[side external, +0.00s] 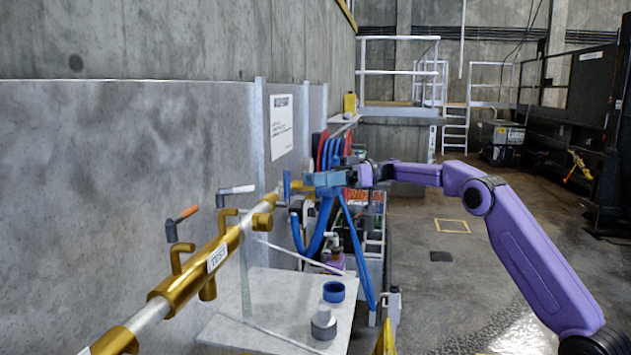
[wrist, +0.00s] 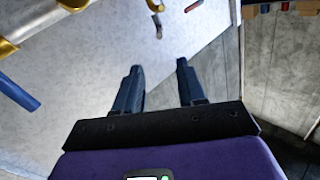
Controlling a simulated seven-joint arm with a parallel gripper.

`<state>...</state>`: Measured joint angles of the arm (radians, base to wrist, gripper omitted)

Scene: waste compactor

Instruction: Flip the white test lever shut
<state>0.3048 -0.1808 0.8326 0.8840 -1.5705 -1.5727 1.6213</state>
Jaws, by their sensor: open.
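The white test lever (side external: 237,189) sticks out to the right from its dark pivot on the gold pipe (side external: 232,240), above and right of the white "TEST" label (side external: 218,257). An orange-handled lever (side external: 183,215) is to its left. My gripper (side external: 297,186) is open, to the right of the white lever and apart from it in the side view. In the wrist view my two dark blue fingers (wrist: 158,72) are spread with nothing between them. Gold pipe parts (wrist: 75,5) show at the top left there. A small grey and white fitting at the top I cannot identify surely.
A grey wall panel (side external: 90,180) stands behind the pipe. Blue hoses (side external: 327,220) hang close to my gripper. Below, a grey table (side external: 265,310) holds a blue ring (side external: 333,291) and a grey knob (side external: 323,325). A blue bar (wrist: 18,92) is at the wrist view's left.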

